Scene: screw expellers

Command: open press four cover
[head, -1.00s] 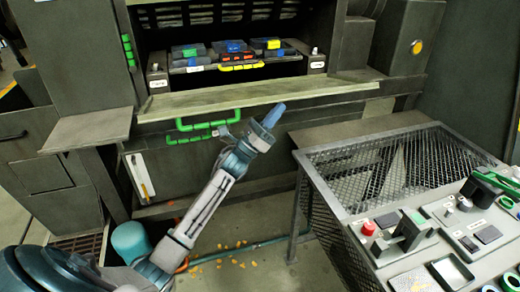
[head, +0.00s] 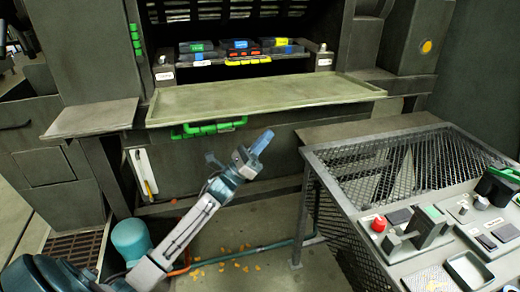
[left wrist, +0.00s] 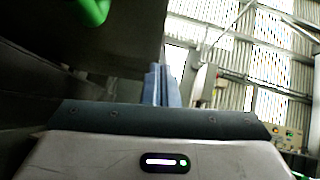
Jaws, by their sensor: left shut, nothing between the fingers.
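The press cover (head: 260,98) is a long grey-green panel with a raised rim, folded down below the press opening like a shelf. A green handle (head: 208,128) hangs at its front edge, left of centre. My left gripper (head: 262,142) has blue fingers, shut and empty, below the cover's front edge and right of the handle. It is apart from the handle. In the left wrist view the shut fingers (left wrist: 155,86) point away, and a green bar (left wrist: 92,8), likely the handle, shows at top left. My right gripper is not in view.
Blue and dark boxes (head: 240,47) stand on a ledge inside the opening. A side shelf (head: 90,118) juts out at left. A mesh-topped control table (head: 400,160) with a red button (head: 378,224) stands at right. The floor between is mostly clear.

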